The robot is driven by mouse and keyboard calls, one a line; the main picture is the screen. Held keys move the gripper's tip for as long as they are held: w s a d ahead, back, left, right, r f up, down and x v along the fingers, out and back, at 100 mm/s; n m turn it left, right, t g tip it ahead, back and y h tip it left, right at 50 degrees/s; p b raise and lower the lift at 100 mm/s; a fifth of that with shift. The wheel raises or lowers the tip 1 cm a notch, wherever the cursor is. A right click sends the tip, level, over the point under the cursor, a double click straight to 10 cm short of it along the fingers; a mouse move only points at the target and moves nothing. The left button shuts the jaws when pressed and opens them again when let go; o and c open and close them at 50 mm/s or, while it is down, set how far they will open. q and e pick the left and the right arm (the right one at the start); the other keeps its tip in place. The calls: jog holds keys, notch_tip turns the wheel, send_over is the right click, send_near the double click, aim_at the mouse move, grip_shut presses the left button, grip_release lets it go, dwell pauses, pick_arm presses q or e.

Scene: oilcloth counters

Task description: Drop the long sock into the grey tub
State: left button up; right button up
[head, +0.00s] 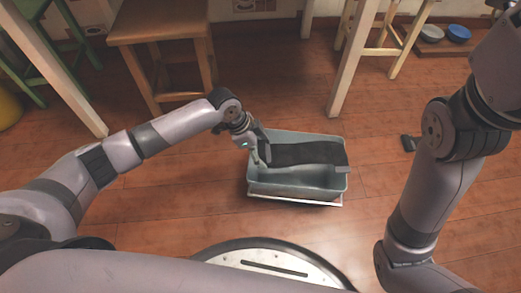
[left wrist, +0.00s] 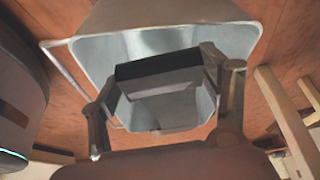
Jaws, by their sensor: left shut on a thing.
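The grey tub (head: 298,190) stands on the floor in the middle of the head view, its open top facing up. My left gripper (head: 262,150) is at the tub's left side, over its rim, shut on the long dark sock (head: 308,153). The sock stretches rightward across the tub's opening, its far end overlapping the right rim in the picture. I cannot tell whether it touches the rim. In the left wrist view the sock (left wrist: 158,66) lies between the fingers (left wrist: 165,110), with the tub (left wrist: 95,50) around and below it. My right gripper is not in view.
A wooden stool (head: 158,32) stands behind on the left, and a pale table leg (head: 350,65) behind on the right. A small dark piece (head: 410,143) shows beside my right arm. The floor around the tub is clear.

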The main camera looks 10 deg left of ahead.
pick_arm(q)
jog(key=shift+f, duration=0.1)
jog(key=o, duration=1.2)
jog(key=shift+a, duration=0.1)
jog(key=v, duration=1.2)
